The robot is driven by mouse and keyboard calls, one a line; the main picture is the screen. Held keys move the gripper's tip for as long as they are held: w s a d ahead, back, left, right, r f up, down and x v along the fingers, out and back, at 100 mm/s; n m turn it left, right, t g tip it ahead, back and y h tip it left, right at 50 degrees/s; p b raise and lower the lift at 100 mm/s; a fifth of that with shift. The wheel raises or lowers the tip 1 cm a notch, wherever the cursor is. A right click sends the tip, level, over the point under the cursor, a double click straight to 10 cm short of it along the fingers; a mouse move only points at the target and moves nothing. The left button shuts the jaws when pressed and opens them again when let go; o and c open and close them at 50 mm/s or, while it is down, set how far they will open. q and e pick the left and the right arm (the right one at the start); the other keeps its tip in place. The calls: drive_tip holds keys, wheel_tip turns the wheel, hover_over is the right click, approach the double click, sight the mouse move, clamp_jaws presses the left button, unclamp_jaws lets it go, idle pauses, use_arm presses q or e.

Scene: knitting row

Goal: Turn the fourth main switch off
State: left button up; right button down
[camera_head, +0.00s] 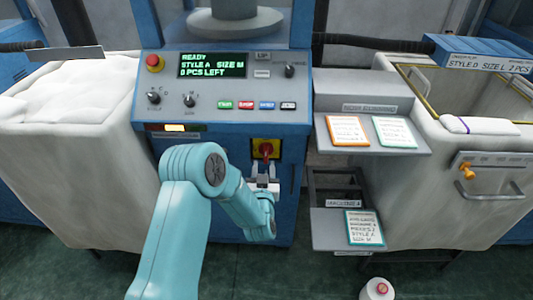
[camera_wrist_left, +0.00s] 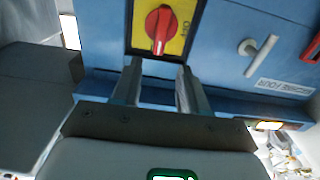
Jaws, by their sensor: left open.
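The main switch is a red rotary knob (camera_head: 266,148) on a yellow plate (camera_head: 258,155), low on the front of the blue machine. The red knob (camera_wrist_left: 160,28) also shows in the left wrist view, its handle lying roughly in line with my fingers; the plate's lettering there is only partly readable. My left gripper (camera_head: 264,172) is open, just below the knob in the head view. In the left wrist view its two fingers (camera_wrist_left: 157,80) stand apart, with the knob beyond their tips and nothing between them. My right gripper is not in view.
The control panel (camera_head: 220,88) above has a lit display and a red stop button (camera_head: 154,62). A grey shelf (camera_head: 365,140) with cards juts out to the right. White bins flank the machine. In the left wrist view a grey handle (camera_wrist_left: 258,54) is beside the switch.

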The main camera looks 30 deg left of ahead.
sight(266, 152)
use_arm(q)
drive_tip(key=x, duration=0.7)
drive_tip(key=shift+w, duration=0.15)
clamp_jaws()
